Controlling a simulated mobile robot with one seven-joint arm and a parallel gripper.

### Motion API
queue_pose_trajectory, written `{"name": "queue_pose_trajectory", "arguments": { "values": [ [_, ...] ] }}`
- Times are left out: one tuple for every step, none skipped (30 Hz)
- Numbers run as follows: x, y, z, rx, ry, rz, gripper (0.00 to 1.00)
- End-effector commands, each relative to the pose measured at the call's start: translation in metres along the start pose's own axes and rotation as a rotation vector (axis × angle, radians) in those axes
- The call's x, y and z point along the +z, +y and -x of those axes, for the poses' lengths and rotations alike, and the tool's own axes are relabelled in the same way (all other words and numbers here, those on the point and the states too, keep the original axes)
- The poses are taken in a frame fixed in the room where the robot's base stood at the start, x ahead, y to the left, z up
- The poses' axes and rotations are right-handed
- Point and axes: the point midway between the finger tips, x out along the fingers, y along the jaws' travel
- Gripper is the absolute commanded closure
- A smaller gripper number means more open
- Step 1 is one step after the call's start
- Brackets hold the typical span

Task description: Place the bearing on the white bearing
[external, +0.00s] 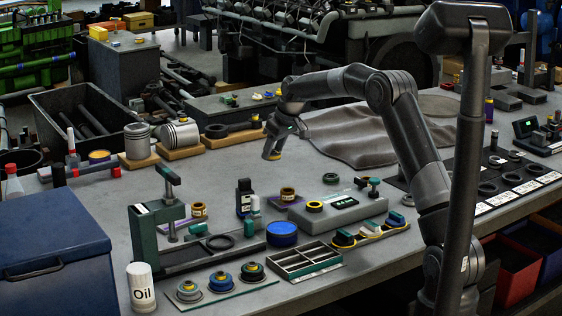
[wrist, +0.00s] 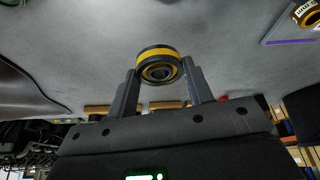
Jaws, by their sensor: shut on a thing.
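My gripper (external: 272,150) is raised over the middle of the workbench, its fingers pointing down. In the wrist view, my gripper (wrist: 160,88) is shut on a black bearing with a yellow band (wrist: 160,65), holding it between the fingertips. In the external view the held bearing (external: 275,156) shows as a small yellow and dark piece at the fingertips. A pale, whitish bearing (external: 188,289) sits at the left end of a flat strip at the front of the bench, far below and left of my gripper. A blue bearing (external: 221,278) and a dark one (external: 251,271) stand beside it.
A green press (external: 168,222) stands behind the strip.

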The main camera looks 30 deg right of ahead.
Motion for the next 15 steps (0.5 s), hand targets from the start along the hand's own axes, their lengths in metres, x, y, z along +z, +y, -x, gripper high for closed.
{"name": "queue_pose_trajectory", "arguments": {
  "values": [
    [0.001, 0.002, 0.002, 0.002, 0.001, -0.003, 0.81],
    [0.003, 0.005, 0.003, 0.003, 0.0, -0.006, 0.81],
    [0.007, 0.009, 0.005, 0.006, 0.0, -0.013, 0.81],
    [0.011, 0.014, 0.007, 0.009, 0.0, -0.02, 0.81],
    [0.015, 0.02, 0.011, 0.014, 0.0, -0.029, 0.81],
    [0.024, 0.03, 0.017, 0.021, 0.0, -0.043, 0.81],
    [0.031, 0.039, 0.021, 0.027, 0.0, -0.056, 0.81],
    [0.04, 0.048, 0.026, 0.034, -0.001, -0.071, 0.81],
    [0.053, 0.061, 0.035, 0.043, -0.001, -0.094, 0.81],
    [0.064, 0.071, 0.041, 0.05, -0.002, -0.112, 0.81],
    [0.075, 0.081, 0.047, 0.059, -0.002, -0.131, 0.81],
    [0.091, 0.094, 0.056, 0.07, -0.002, -0.157, 0.81],
    [0.104, 0.103, 0.063, 0.078, -0.003, -0.176, 0.81],
    [0.116, 0.112, 0.07, 0.086, -0.003, -0.194, 0.81],
    [0.133, 0.122, 0.078, 0.097, -0.003, -0.221, 0.81]
  ]
}}
